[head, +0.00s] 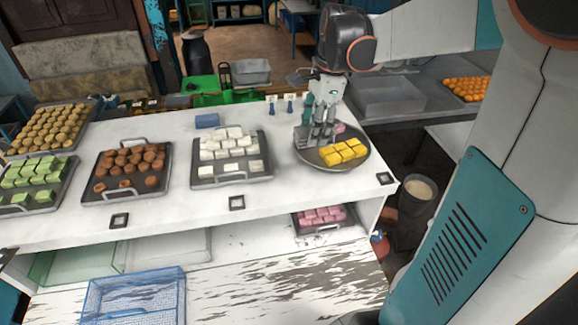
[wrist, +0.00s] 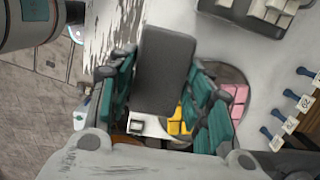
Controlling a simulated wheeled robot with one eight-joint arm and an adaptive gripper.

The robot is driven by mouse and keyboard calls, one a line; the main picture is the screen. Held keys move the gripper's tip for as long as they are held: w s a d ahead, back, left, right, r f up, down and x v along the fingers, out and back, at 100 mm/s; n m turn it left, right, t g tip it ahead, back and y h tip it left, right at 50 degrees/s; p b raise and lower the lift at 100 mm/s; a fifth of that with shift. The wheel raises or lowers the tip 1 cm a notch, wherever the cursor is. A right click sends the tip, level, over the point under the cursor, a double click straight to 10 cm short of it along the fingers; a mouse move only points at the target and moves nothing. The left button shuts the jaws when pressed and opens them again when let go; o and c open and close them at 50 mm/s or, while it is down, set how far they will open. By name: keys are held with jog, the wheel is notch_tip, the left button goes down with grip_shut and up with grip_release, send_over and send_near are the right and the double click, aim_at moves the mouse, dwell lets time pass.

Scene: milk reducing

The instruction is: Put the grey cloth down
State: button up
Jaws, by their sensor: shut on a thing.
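My gripper (head: 318,132) is over the round dark tray at the right end of the white counter. In the wrist view its teal fingers (wrist: 160,100) are shut on the grey cloth (wrist: 165,70), a dark grey rectangular piece between them. The cloth hides part of the tray below it. In the head view the cloth is hard to tell apart from the grey fingers, and its exact height above the tray cannot be told.
The round tray (head: 311,160) bears yellow sweets (head: 343,152) and pink ones (wrist: 236,100). A tray of white sweets (head: 232,180) stands to its left, with a blue block (head: 207,121) behind. Blue-handled stamps (wrist: 270,138) stand nearby. Counter between trays is bare.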

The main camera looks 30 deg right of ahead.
jog(key=f, duration=0.1)
jog(key=d+f, duration=0.1)
jog(key=f, duration=0.1)
jog(key=shift+s+d+f, duration=0.15)
jog(key=shift+d+f, duration=0.1)
jog(key=shift+f, duration=0.1)
jog(key=f, duration=0.7)
jog(key=f+b, duration=0.1)
jog(key=f, duration=0.3)
jog(key=shift+s+a, duration=0.1)
jog(key=shift+a, duration=0.3)
jog(key=shift+s+f, duration=0.25)
jog(key=shift+f, duration=0.05)
jog(key=shift+w+d+f, duration=0.1)
jog(key=shift+w+f, duration=0.1)
jog(key=shift+f, duration=0.85)
jog(key=shift+w+d+f, duration=0.1)
jog(key=shift+w+f, duration=0.05)
jog(key=shift+f, duration=0.9)
jog(key=shift+a, duration=0.1)
jog(key=shift+s+f+b, duration=0.1)
jog(key=shift+f+b, duration=0.1)
jog(key=shift+b, duration=0.15)
jog(key=o, duration=1)
